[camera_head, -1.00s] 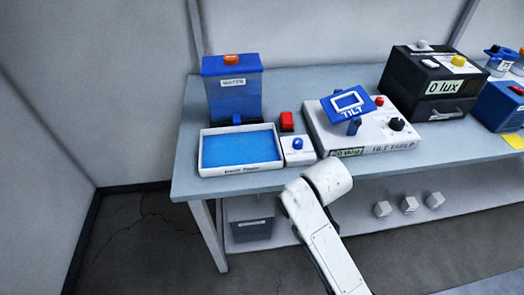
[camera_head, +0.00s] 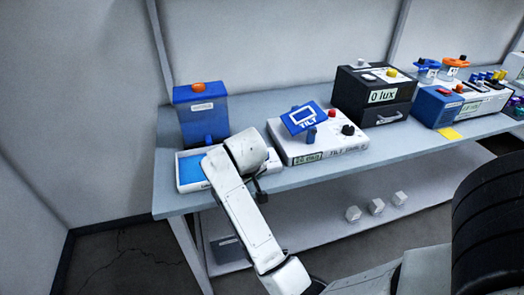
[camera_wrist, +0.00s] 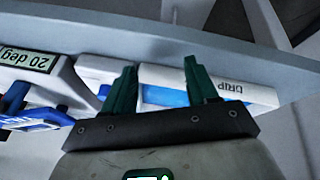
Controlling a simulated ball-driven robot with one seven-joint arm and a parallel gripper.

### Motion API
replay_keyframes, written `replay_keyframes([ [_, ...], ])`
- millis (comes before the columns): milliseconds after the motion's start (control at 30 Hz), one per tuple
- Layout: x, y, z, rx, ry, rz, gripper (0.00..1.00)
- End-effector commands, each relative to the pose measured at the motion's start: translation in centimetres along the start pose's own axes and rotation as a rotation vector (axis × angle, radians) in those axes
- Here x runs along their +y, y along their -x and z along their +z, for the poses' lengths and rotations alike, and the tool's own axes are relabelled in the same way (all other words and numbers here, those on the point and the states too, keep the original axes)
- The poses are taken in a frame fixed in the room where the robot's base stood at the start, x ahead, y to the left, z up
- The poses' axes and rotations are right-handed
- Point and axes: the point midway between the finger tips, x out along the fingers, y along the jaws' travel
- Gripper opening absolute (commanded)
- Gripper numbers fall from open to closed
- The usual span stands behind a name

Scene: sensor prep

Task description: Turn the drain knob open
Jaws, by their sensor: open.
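The white drip tray (camera_head: 187,187) with a blue inside stands at the left end of the bench, partly behind my arm. The blue tank (camera_head: 203,118) with an orange cap stands behind it. In the wrist view the tray (camera_wrist: 262,95) appears upside down, beyond my fingertips. My gripper (camera_wrist: 160,68) is open, with nothing between its green fingers. A small white box (camera_wrist: 90,68) with a blue knob (camera_wrist: 103,91), likely the drain knob, shows beside the left finger, partly covered by it.
The tilt table (camera_head: 325,150) with a blue tilt plate (camera_head: 304,117) stands just right of my arm. Farther right are the black lux box (camera_head: 375,95) and a blue box (camera_head: 436,106). White cubes (camera_head: 376,206) sit on the lower shelf. The bench's front strip is mostly clear.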

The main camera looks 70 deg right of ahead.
Motion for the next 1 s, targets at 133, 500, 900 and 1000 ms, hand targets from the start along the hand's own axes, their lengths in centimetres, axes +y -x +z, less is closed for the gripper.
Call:
replay_keyframes([
  [133,2.3,0.1,-1.7,-0.033,-0.074,0.024,0.58],
  [500,10.4,1.5,-6.4,-0.225,-0.363,0.016,0.58],
  [900,13.8,5.1,-10.0,-0.408,-0.523,-0.138,0.58],
  [1000,13.8,5.2,-10.1,-0.421,-0.527,-0.149,0.58],
])
